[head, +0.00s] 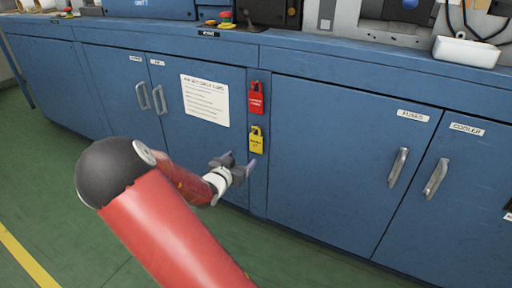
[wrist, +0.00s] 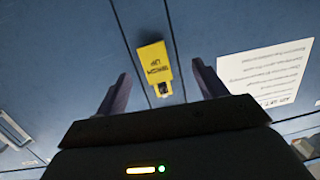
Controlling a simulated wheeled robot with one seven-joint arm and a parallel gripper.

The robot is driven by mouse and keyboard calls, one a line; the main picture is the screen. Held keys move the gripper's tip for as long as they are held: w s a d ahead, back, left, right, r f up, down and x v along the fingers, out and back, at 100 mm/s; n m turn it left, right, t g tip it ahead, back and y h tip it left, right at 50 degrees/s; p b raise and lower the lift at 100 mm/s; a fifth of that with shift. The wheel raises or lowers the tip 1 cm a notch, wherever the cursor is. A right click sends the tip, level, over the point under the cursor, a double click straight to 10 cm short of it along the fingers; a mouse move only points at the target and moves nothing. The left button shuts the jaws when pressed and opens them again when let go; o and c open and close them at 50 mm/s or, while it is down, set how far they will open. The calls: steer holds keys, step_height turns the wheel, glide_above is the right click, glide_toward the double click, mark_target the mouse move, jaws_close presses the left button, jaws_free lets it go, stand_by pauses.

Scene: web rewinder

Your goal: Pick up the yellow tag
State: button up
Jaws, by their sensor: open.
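The yellow tag (head: 256,140) hangs on the blue cabinet front, on the narrow strip between two doors, just below a red tag. In the wrist view the yellow tag (wrist: 155,66) appears upside down, ahead of my gripper and between the lines of its two fingers. My gripper (head: 240,163) is open and empty, a little below and left of the tag in the head view. Its fingers also show in the wrist view (wrist: 158,88), spread to either side of the tag. I see no contact with the tag.
The red tag (head: 256,99) hangs right above the yellow one. A white printed sheet (head: 205,100) is on the door to the left. Door handles (head: 398,167) stick out at both sides. A white tray (head: 466,52) stands on the counter at right. Green floor lies in front.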

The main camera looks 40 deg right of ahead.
mark_target(255, 141)
steer(key=w+d, duration=0.1)
steer(key=d, duration=0.1)
steer(key=d+r+h, duration=0.1)
steer(key=d, duration=0.2)
steer(key=w+d+h+b, duration=0.1)
steer(key=d, duration=0.2)
steer(key=shift+w+d+r, duration=0.2)
steer(key=shift+w+r, duration=0.05)
steer(key=shift+w, duration=0.1)
steer(key=c, duration=1.1)
steer(key=shift+o, duration=0.2)
steer(key=shift+r, duration=0.15)
